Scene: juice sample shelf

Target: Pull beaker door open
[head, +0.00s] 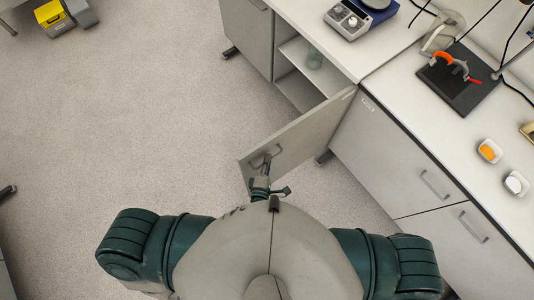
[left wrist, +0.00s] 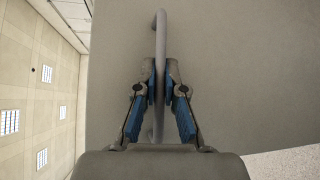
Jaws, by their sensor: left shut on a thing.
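The cabinet door (head: 298,138) stands well open, swung out from the cabinet under the bench. Its metal handle (head: 266,155) is on the door's outer face near the free edge. My left gripper (head: 263,178) is at this handle. In the left wrist view, my left gripper (left wrist: 159,80) is shut on the handle (left wrist: 160,35), one finger on each side of the bar. The grey door face (left wrist: 230,70) fills most of that view. My right gripper does not show.
A shut drawer cabinet (head: 375,150) stands right of the open one. On the bench are a scale-like device (head: 350,20), a black stand base (head: 458,80) and small white dishes (head: 489,151). The floor (head: 140,110) left of the door is clear.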

